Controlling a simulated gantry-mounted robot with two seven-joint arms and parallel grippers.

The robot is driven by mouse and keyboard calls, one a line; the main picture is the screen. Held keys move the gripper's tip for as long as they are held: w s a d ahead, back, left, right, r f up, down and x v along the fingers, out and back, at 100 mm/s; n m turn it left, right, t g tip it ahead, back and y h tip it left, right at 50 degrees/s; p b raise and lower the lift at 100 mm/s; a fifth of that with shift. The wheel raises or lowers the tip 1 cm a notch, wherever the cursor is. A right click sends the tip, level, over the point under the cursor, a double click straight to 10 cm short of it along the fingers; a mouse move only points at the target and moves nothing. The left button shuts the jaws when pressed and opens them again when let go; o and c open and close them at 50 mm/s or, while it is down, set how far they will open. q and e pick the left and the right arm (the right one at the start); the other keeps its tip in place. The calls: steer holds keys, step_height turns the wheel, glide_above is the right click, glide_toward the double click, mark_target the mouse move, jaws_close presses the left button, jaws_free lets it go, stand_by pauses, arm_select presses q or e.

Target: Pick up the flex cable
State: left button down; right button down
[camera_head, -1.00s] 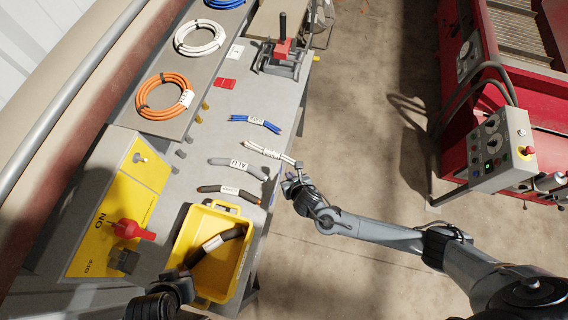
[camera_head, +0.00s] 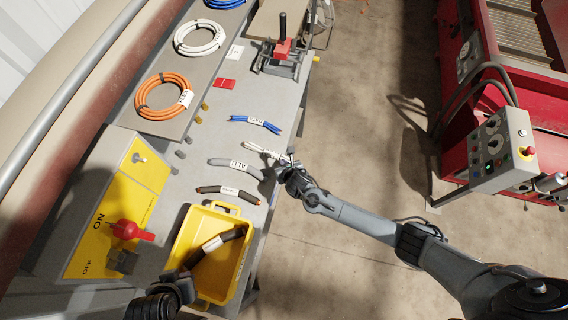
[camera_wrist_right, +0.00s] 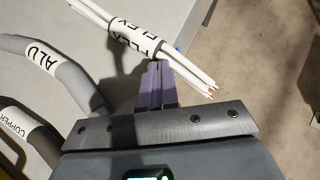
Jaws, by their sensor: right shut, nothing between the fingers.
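The flex cable (camera_head: 262,150) is a short bundle of white wires on the right edge of the grey bench. It also shows in the right wrist view (camera_wrist_right: 135,38) with a white FLEX label and bare copper ends. My right gripper (camera_head: 285,164) is at its right end in the head view. In the right wrist view the narrow purple fingers (camera_wrist_right: 157,68) are shut and empty, with their tips right beside the label; I cannot tell whether they touch it. My left gripper (camera_head: 184,280) is at the near edge of the yellow bin; its fingers are not clear.
A grey ALU cable (camera_head: 222,162) and a dark COPPER cable (camera_head: 212,189) lie nearby. A blue cable (camera_head: 262,124) lies farther back. The yellow bin (camera_head: 183,234) holds a dark labelled cable (camera_head: 228,236).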

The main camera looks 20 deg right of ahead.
mark_target(281, 156)
steer(key=w+b, duration=0.1)
steer(key=w, duration=0.2)
steer(key=shift+w+d, duration=0.1)
steer(key=shift+w, duration=0.15)
steer(key=shift+s, duration=0.15)
